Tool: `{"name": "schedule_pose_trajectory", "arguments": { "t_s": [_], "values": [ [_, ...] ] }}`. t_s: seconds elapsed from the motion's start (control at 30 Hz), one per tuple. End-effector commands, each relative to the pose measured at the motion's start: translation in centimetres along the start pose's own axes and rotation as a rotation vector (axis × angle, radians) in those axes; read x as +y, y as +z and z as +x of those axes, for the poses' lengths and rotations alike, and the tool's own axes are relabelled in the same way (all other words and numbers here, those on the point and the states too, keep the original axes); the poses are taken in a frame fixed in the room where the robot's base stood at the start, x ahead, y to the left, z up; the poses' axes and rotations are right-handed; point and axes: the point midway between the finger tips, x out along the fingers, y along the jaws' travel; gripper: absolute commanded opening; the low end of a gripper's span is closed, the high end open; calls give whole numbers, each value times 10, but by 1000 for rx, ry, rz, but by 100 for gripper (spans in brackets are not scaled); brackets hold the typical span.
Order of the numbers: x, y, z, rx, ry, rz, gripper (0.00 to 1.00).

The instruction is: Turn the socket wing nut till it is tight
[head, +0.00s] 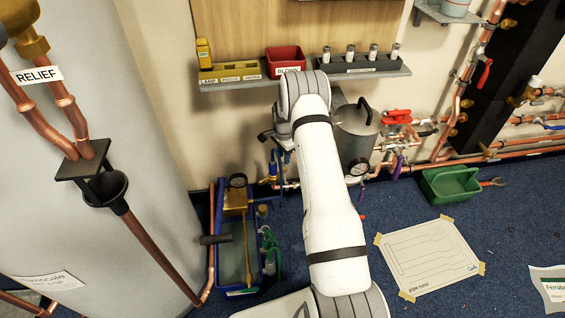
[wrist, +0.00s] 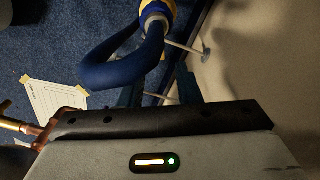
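In the wrist view, the body of my gripper fills the bottom, and its two dark fingers (wrist: 158,92) point up the picture, set apart with nothing clearly held between them. Ahead of them is a fitting with a yellow collar (wrist: 157,7) and a grey end (wrist: 154,24), from which a thick blue loop (wrist: 105,68) curves down to the left. A thin pale rod (wrist: 183,46) sticks out to the right of the fitting, towards the wall. I cannot tell for certain which part is the socket wing nut. In the head view, my white arm hides the gripper's fingertips.
A steel vessel (head: 356,130) with a gauge stands right of my arm. A blue tray (head: 228,291) with a pump is on the floor at left, beside a grey cylinder (head: 110,215). A shelf (head: 225,86) hangs above. Copper pipes with a red valve (head: 397,117) run right.

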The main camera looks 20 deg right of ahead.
Motion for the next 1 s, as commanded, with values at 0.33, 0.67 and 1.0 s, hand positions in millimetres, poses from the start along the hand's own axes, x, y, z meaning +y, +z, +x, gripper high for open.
{"name": "schedule_pose_trajectory", "arguments": {
  "t_s": [0.33, 0.67, 1.0],
  "values": [
    [2, -2, 54, -1, 2, 5, 31],
    [2, -4, 77, 0, 0, 7, 31],
    [3, -4, 76, 0, 0, 8, 20]
  ]
}}
